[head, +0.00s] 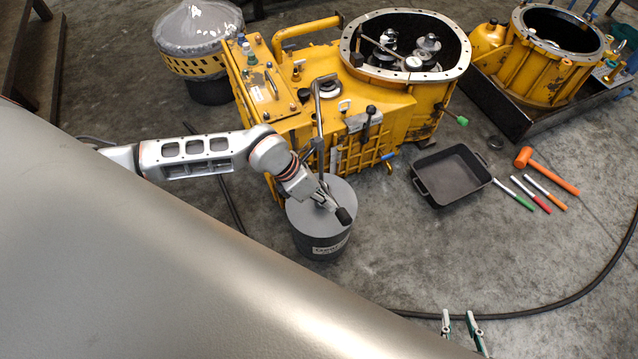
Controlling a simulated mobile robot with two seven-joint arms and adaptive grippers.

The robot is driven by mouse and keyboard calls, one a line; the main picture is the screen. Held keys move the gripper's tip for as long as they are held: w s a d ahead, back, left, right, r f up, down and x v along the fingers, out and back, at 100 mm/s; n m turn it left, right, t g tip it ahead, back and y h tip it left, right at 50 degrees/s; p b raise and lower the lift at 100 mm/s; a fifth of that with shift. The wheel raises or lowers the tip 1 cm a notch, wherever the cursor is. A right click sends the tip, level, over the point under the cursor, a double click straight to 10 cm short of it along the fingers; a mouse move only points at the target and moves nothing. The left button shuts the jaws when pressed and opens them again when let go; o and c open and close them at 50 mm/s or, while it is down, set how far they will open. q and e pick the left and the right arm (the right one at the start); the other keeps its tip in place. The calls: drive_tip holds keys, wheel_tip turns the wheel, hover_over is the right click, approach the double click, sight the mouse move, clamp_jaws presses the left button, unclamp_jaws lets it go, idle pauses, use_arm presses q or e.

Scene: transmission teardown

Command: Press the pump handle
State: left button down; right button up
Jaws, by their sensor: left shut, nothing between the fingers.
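The pump is a grey drum (322,238) with a light lid and a label on its front, standing on the floor below the yellow housing. A thin upright pipe (319,125) rises behind it. The pump handle's black grip (344,216) appears to stick out over the lid toward the lower right. My left gripper (326,203) is shut and empty, right over the lid beside the handle. I cannot tell whether it touches the handle, and the gripper hides part of it.
The yellow transmission housing (385,112) stands just behind the drum. A black tray (424,190), an orange mallet (550,172) and several markers or tools lie to the right. A dark hose (540,304) curves across the floor. Floor right of the drum is clear.

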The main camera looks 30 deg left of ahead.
sight(340, 214)
use_arm(q)
drive_tip(key=x, duration=0.2)
drive_tip(key=shift+d+f+b, duration=0.15)
drive_tip(key=shift+f+b, duration=0.15)
drive_tip(key=shift+f, duration=0.1)
drive_tip(key=shift+w+d+f, duration=0.2)
drive_tip(key=shift+d+f, duration=0.1)
drive_tip(key=shift+f, duration=0.1)
use_arm(e)
drive_tip(key=shift+w+a+r, duration=0.25)
drive_tip(key=shift+w+r, duration=0.3)
drive_tip(key=shift+w, duration=0.2)
drive_tip(key=shift+s+f, duration=0.15)
drive_tip(key=shift+s, duration=0.05)
use_arm(q)
drive_tip(key=shift+f, duration=0.1)
